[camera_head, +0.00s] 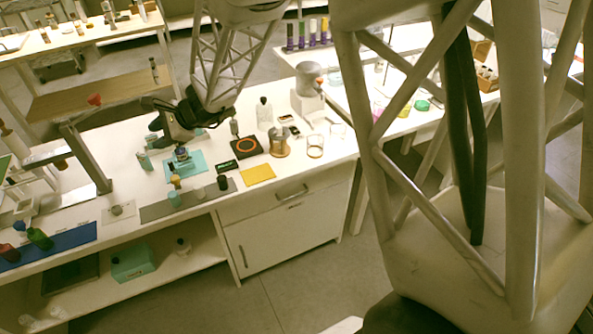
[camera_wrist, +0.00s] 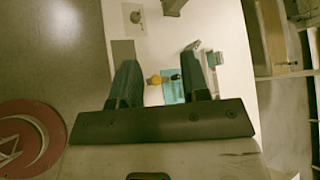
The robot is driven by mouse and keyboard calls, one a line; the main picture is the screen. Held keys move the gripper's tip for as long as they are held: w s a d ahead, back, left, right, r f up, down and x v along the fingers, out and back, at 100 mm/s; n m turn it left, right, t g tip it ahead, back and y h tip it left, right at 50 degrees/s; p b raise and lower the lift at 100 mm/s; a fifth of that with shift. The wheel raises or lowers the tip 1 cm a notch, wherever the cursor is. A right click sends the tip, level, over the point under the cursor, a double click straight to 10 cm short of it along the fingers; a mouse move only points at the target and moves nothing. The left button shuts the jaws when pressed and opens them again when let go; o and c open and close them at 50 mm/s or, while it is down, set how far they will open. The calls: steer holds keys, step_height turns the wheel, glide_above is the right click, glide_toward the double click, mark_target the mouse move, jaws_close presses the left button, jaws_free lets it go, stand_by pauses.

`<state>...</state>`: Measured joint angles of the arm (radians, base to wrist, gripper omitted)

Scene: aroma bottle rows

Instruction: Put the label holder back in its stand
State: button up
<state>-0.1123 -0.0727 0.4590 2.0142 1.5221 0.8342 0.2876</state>
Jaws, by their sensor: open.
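My gripper (camera_head: 166,140) hangs above the white bench, near a teal mat (camera_head: 192,168). In the wrist view my gripper (camera_wrist: 160,66) has its two dark fingers wide apart with nothing held between them. Past the fingers lie the teal mat (camera_wrist: 172,92), a small yellow-topped item (camera_wrist: 155,79) and a dark-topped item (camera_wrist: 175,77). A small dark green block with light marks (camera_head: 227,166) lies right of the mat and may be the label holder; I cannot tell. I cannot make out its stand for certain.
A grey strip (camera_head: 158,211) with small jars lies along the front edge. A black pad with an orange ring (camera_head: 246,146), a yellow sheet (camera_head: 258,174) and a glass jar (camera_head: 279,143) stand to the right. A grey metal frame (camera_head: 88,160) rises on the left.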

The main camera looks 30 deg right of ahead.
steer(key=s+d+r+n+h, duration=0.3)
steer(key=s+d+n, duration=0.2)
steer(key=s, duration=0.7)
steer(key=s+d+r+n+g+h, duration=0.1)
steer(key=s+d+r+n+h, duration=0.3)
steer(key=s+d, duration=0.5)
steer(key=s+d+r+n+g+h, duration=0.1)
steer(key=s+d+r+n+h, duration=0.2)
steer(key=s, duration=1.2)
steer(key=d+n+h, duration=0.1)
steer(key=d+n, duration=0.2)
steer(key=d, duration=0.1)
steer(key=shift+s+r, duration=0.15)
steer(key=shift+s, duration=0.2)
steer(key=shift+o, duration=0.5)
steer(key=shift+w, duration=0.1)
